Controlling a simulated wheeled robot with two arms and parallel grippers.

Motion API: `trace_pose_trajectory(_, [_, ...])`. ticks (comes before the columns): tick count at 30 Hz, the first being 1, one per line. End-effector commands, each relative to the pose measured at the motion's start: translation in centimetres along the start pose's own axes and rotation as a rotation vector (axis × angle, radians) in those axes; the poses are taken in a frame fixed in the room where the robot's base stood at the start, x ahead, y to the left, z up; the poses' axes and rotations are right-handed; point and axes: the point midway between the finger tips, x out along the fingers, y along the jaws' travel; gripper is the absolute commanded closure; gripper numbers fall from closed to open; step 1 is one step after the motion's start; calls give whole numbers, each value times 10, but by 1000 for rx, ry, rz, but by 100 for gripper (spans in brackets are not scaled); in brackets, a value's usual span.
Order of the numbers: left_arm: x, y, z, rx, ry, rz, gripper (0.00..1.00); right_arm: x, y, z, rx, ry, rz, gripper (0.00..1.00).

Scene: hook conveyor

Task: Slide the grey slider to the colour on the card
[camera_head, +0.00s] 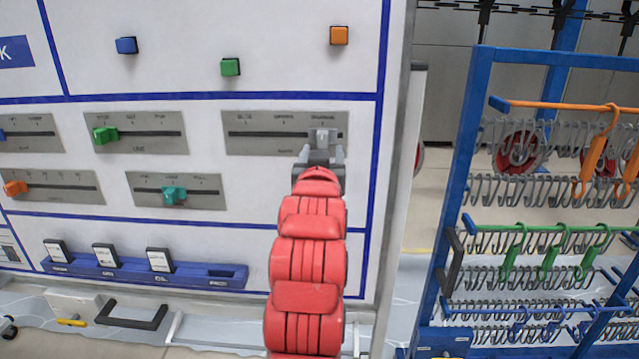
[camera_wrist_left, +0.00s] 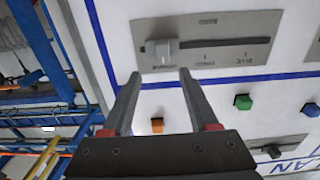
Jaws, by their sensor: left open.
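The grey slider (camera_head: 322,137) sits at the right end of its slot on a grey plate (camera_head: 240,147), by the label that seems to read orange. In the left wrist view, turned over, the slider (camera_wrist_left: 161,52) is at the slot's left end. My left gripper (camera_head: 320,156) is open just below the slider; its fingertips (camera_wrist_left: 160,73) lie to either side of it, and I cannot tell whether they touch it. Several cards, including a white one (camera_head: 159,259), stand in a blue rack (camera_head: 215,280); their print is too small to read. My right gripper is not in view.
Blue (camera_head: 126,45), green (camera_head: 230,67) and orange (camera_head: 339,35) buttons are above. A green slider (camera_head: 104,136), a teal slider (camera_head: 174,195) and an orange slider (camera_head: 15,188) are left. A blue frame with hooks (camera_head: 465,190) stands right, beyond the panel edge.

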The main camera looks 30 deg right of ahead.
Motion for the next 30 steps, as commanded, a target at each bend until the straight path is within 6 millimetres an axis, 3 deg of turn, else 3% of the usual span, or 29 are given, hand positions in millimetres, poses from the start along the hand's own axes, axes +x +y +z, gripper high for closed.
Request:
trace_pose_trajectory(6, [-46,1,1,-4,8,1,40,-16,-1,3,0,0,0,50])
trace_pose_trajectory(13, [-80,1,2,0,1,1,40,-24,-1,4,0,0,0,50])
trace_pose_trajectory(18, [-91,0,0,-1,3,1,40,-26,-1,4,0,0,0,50])
trace_pose_trajectory(30, [-91,0,0,0,1,0,40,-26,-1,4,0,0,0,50])
